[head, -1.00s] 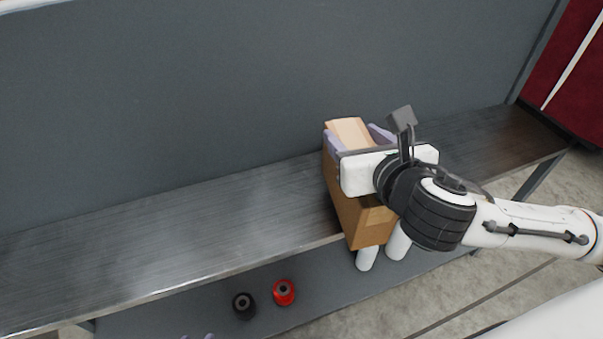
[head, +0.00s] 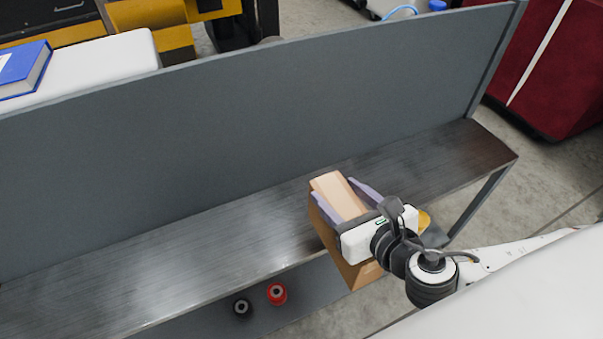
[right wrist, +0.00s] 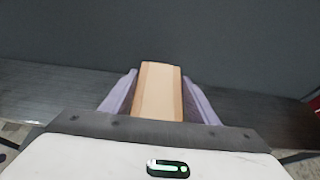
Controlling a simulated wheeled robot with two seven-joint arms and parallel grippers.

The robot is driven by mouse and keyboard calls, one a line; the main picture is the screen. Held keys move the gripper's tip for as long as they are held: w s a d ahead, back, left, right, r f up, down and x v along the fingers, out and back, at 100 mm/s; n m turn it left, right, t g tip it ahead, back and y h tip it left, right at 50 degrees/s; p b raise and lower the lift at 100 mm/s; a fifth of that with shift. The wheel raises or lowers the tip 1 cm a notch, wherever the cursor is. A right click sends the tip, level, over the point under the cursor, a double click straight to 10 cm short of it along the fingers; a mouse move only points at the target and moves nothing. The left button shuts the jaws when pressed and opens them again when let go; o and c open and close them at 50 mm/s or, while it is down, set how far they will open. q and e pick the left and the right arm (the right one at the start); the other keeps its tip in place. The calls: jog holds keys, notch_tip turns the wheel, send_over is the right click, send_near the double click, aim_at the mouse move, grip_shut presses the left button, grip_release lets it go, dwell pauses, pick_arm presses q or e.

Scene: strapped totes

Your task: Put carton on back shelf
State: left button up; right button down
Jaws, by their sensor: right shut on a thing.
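The brown carton (head: 341,194) is held in my right gripper (head: 346,196), its two lilac fingers pressed along opposite sides. The carton overlaps the front edge of the metal shelf (head: 220,239) in the head view, with its lower end in front of that edge. I cannot tell whether it touches the shelf. In the right wrist view the carton (right wrist: 159,91) stands between the fingers (right wrist: 160,95), with the shelf surface and grey back panel beyond it. My left gripper is not in the head view.
A grey upright panel (head: 250,130) runs behind the shelf. A red spool-like object (head: 277,293) and a black one (head: 241,306) sit on the lower level. The shelf top is bare left and right of the carton. A blue book (head: 22,68) lies on a white surface behind the panel.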

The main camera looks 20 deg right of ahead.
aim_at(329, 188)
jog(key=w, duration=1.5)
notch_tip(329, 188, down, 7)
jog(key=shift+a+r+b, duration=0.2)
jog(key=shift+a+b, duration=0.1)
jog(key=shift+b, duration=0.05)
jog(key=shift+w, duration=0.1)
jog(key=c, duration=0.7)
grip_release()
jog(key=shift+f, duration=0.2)
jog(key=p+v, duration=0.1)
jog(key=v, duration=1.1)
jog(key=shift+r, duration=0.1)
